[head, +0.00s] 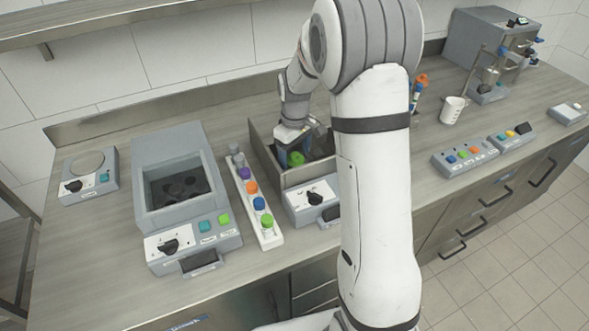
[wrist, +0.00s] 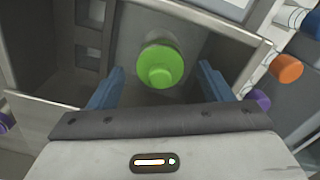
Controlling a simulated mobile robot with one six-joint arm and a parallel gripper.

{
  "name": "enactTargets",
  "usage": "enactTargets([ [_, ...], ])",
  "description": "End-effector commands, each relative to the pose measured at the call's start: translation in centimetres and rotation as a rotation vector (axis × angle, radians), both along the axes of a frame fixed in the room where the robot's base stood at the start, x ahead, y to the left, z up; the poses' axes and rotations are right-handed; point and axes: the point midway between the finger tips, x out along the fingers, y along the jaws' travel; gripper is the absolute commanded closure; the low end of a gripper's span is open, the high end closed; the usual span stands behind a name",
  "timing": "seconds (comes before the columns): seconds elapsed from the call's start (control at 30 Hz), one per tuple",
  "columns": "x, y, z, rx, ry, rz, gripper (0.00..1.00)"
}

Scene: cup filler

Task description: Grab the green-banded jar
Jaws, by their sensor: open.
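The green-banded jar (wrist: 161,66) shows in the wrist view as a bright green round top, seen from above, inside a grey walled bin. In the head view its green top (head: 296,158) shows just below my gripper, and its lower body is hidden. My gripper (wrist: 158,88) is open, with one blue finger on each side of the green top and a gap on both sides. In the head view my gripper (head: 290,143) reaches down into the bin (head: 262,152). I cannot tell how deep the fingertips are relative to the jar.
A white rack (head: 262,222) with several coloured caps, one of them green, stands left of the bin. A grey bath unit (head: 150,180) stands further left. A white cup (head: 452,110) and button boxes (head: 464,158) are at the right. The bin walls stand close around my gripper.

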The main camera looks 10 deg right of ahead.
Motion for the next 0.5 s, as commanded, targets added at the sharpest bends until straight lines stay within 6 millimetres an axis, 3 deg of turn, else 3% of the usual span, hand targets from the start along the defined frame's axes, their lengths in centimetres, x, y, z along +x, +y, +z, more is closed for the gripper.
enactTargets([
  [0.2,-0.1,0.0,-2.9,0.0,0.001,0.0,0.27],
  [0.5,0.0,0.1,-3.3,0.0,0.0,0.001,0.29],
])
